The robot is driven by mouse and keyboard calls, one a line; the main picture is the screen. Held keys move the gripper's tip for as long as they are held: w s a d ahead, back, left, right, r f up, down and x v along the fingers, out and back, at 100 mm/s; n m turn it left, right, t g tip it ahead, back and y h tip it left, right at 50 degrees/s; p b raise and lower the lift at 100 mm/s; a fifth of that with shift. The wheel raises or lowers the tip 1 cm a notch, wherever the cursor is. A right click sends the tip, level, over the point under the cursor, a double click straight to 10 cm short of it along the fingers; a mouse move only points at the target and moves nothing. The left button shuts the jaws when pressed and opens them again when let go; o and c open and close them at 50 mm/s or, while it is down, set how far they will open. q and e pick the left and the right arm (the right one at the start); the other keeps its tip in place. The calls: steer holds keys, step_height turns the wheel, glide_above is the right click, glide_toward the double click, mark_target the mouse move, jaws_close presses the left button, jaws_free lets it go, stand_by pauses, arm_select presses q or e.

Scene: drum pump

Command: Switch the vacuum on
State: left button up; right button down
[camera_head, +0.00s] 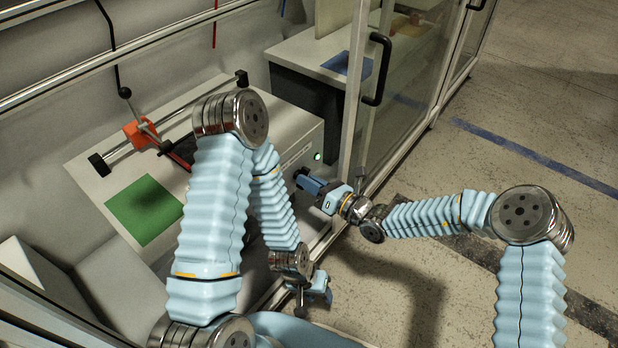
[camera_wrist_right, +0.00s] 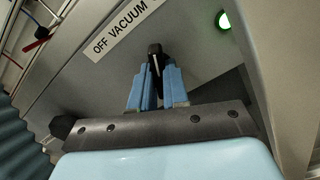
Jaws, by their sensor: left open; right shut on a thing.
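A black vacuum switch knob (camera_wrist_right: 155,52) sits on the grey front panel (camera_wrist_right: 185,35), below a white label (camera_wrist_right: 115,30) whose visible words read "OFF VACUUM"; the label's right end is cut off. My right gripper (camera_wrist_right: 157,80) is shut on the knob, its blue fingers on either side. In the head view my right gripper (camera_head: 303,180) reaches the cabinet front from the right, and the knob is hidden there. A green lamp (camera_wrist_right: 224,20) on the panel is lit; it also shows in the head view (camera_head: 317,156). My left gripper (camera_head: 312,299) is open, low beside the cabinet.
A green mat (camera_head: 145,209) and an orange clamp-like part (camera_head: 139,132) on a rail are on the cabinet top. A glass door with a black handle (camera_head: 377,69) stands close behind my right gripper. The floor (camera_head: 470,110) at right is clear.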

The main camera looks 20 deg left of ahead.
steer(key=shift+m, duration=0.4)
steer(key=c, duration=1.1)
jaws_free()
steer(key=p+v, duration=0.1)
steer(key=v, duration=1.2)
steer(key=shift+s+d+f, duration=0.1)
steer(key=shift+d, duration=0.3)
